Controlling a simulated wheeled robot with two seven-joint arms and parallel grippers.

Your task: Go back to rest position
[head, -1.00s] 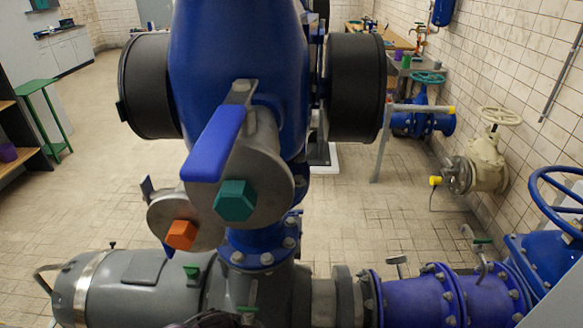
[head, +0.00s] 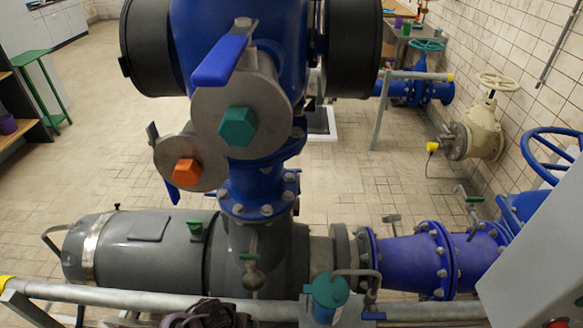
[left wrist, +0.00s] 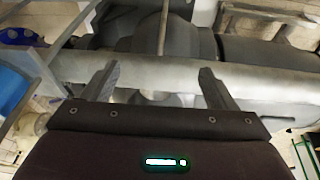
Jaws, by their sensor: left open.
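My left gripper (left wrist: 160,72) shows in the left wrist view with its two grey fingers spread apart and nothing between them. A grey horizontal rail (left wrist: 150,68) passes across the view around the fingertips; I cannot tell whether they touch it. My right gripper is in neither view.
A grey rail (head: 150,299) crosses the head view's bottom, before a grey pump (head: 150,255) and blue pipe (head: 405,262). A blue valve assembly (head: 270,130) stands in the middle. A light grey box (head: 540,250) is at lower right. Tiled floor (head: 100,170) is clear at left.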

